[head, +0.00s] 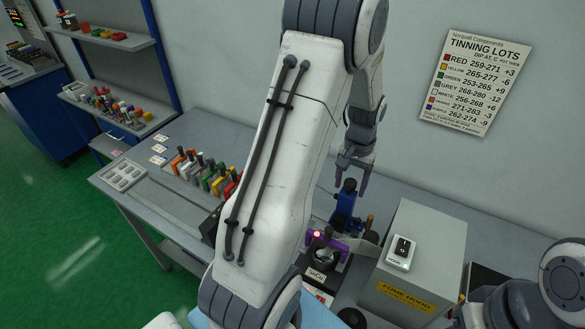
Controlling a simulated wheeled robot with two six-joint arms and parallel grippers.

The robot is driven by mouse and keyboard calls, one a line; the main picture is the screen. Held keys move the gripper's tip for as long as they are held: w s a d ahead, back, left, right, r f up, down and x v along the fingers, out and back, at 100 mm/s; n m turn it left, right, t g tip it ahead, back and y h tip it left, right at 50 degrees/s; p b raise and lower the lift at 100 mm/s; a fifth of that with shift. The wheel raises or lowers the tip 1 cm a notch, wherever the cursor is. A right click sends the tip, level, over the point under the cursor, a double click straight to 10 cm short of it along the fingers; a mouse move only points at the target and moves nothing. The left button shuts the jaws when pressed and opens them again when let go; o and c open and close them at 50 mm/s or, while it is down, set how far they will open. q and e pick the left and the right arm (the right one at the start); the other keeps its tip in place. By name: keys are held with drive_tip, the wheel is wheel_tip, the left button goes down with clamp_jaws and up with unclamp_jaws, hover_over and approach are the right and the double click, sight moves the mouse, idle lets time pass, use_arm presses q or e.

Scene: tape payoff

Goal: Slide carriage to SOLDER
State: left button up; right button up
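A blue upright part with a dark knob on top (344,211), apparently the carriage, stands behind the small dark pot (324,256). My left gripper (352,189) points down at it, fingers apart, one on each side of the knob in the picture. I cannot tell whether the fingers touch it. A purple piece (334,243) with a glowing pink spot sits at the pot. A label reading like "SnCu" (317,274) is in front of the pot. No SOLDER mark is readable. My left arm hides much of the bench middle. My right gripper is out of view.
A grey fume hood box (427,245) with a black switch stands right of the pot. Several coloured handled pieces (207,174) stand in a row on the bench at left. A white tray (123,176) lies at the bench's left end. A tinning lots chart (474,82) hangs on the wall.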

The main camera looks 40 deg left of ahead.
use_arm(q)
wheel_tip(320, 180, up, 7)
drive_tip(key=p, duration=0.6)
idle(0.3)
idle(0.4)
